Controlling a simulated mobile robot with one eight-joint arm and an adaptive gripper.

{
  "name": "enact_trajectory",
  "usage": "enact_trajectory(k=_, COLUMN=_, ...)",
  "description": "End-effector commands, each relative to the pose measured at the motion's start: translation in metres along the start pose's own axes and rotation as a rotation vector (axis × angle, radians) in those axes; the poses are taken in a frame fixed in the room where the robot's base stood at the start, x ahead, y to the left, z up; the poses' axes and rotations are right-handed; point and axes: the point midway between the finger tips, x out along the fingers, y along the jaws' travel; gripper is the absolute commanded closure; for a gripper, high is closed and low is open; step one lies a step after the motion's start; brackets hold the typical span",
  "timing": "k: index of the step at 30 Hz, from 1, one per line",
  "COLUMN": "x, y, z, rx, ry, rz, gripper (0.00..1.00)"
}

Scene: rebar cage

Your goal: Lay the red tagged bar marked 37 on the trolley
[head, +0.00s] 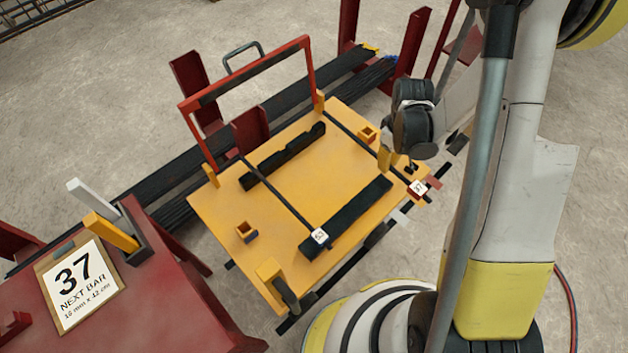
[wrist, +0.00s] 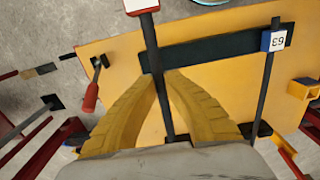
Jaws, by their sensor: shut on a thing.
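The red tagged bar (head: 358,137) is a thin dark rod crossing the right side of the yellow trolley (head: 300,195). Its tag (head: 417,187) has a red body and a white face that seems to read 37, near the trolley's right edge. My gripper (head: 385,157) has yellow fingers shut on this bar between its ends. In the wrist view the bar (wrist: 157,55) runs up between the fingertips (wrist: 165,77) and over a dark support. I cannot tell whether it touches the support. Another bar (head: 275,192), tagged 63 (wrist: 274,40), lies across the trolley to its left.
Two dark supports (head: 345,219) lie on the trolley, with yellow blocks (head: 247,231) and a red upright frame (head: 247,75) at its back. A red bench (head: 150,290) at lower left holds a 37 NEXT BAR card (head: 80,285). Dark bars are stacked behind.

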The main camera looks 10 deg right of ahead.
Motion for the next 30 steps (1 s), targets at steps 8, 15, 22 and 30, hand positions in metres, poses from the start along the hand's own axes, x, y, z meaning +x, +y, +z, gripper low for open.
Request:
enact_trajectory(k=8, x=0.033, y=-0.004, z=-0.036, rx=-0.038, ry=0.0, rz=0.0, gripper=1.0)
enact_trajectory(k=15, x=0.065, y=-0.011, z=-0.088, rx=-0.035, ry=0.0, rz=0.0, gripper=1.0)
enact_trajectory(k=22, x=0.076, y=-0.014, z=-0.111, rx=-0.031, ry=0.0, rz=0.0, gripper=1.0)
enact_trajectory(k=30, x=0.106, y=-0.014, z=-0.113, rx=-0.031, ry=0.0, rz=0.0, gripper=1.0)
